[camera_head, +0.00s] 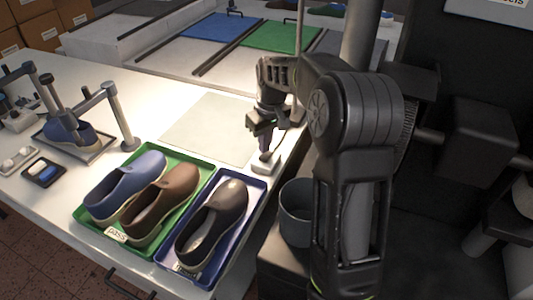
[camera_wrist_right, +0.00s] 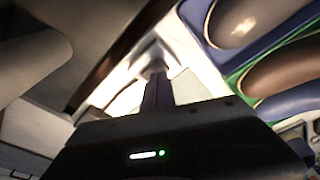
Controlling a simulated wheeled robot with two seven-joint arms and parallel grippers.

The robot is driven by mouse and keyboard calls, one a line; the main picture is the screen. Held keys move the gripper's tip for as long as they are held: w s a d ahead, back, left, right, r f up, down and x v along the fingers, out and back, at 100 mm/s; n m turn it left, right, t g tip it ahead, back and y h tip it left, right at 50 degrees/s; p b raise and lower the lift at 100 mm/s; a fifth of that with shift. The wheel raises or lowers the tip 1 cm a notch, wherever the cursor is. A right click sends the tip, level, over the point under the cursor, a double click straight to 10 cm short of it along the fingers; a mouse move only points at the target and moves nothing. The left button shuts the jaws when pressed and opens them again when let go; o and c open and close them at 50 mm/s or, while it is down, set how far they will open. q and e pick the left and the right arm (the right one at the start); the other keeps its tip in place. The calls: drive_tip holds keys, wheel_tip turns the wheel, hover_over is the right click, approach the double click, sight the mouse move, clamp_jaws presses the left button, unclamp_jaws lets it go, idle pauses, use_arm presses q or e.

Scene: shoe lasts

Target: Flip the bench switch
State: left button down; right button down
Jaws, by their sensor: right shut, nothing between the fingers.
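A small white box (camera_head: 265,163), which looks like the bench switch, sits on the bench's right edge just behind the blue tray. My right gripper (camera_head: 265,150) points down directly over it, fingers shut and empty. The fingertips are at or very close to its top; I cannot tell whether they touch. In the right wrist view the shut fingers (camera_wrist_right: 157,90) reach toward the pale box (camera_wrist_right: 152,56), which they partly hide. The switch's position cannot be made out. My left gripper is out of view.
A green tray (camera_head: 186,152) holds a blue and a brown shoe. A blue tray (camera_head: 258,188) holds a dark shoe. A pale mat (camera_head: 205,125) lies bare behind them. A clamp stand (camera_head: 128,140) with a blue shoe is at left. A grey bin (camera_head: 297,205) stands beside the bench.

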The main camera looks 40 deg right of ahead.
sight(265, 157)
drive_tip(key=shift+f+b, duration=0.8)
drive_tip(key=shift+f, duration=0.35)
idle(0.8)
drive_tip(key=shift+r, duration=0.15)
wheel_tip(265, 157, up, 7)
drive_tip(key=p, duration=0.5)
drive_tip(key=shift+p, duration=0.3)
idle(0.4)
